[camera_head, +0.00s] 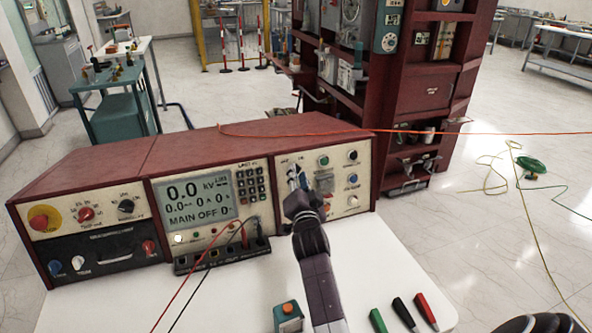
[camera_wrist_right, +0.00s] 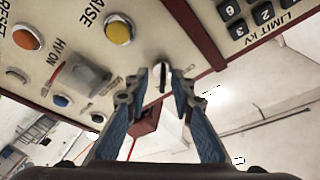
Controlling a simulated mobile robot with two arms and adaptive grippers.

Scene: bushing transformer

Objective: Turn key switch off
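The dark red test console (camera_head: 180,148) stands on a white table, its cream front panel facing me. My right gripper (camera_head: 295,180) is at the left part of the right-hand panel and hides part of it. In the wrist view, a small round pale switch with a dark upright key or slot (camera_wrist_right: 162,77) looks like the key switch. My right gripper (camera_wrist_right: 160,88) is open, with one blue-grey finger on each side of this switch. I cannot tell whether the fingers touch it. The display (camera_head: 197,201) reads "MAIN OFF". My left gripper is not in view.
Yellow (camera_wrist_right: 119,29) and orange (camera_wrist_right: 27,38) buttons and a grey guard (camera_wrist_right: 84,77) are near the fingers. Red and black leads run from the console's front. A small teal box (camera_head: 288,316) and several coloured pens or probes (camera_head: 404,313) lie on the white table (camera_head: 240,290).

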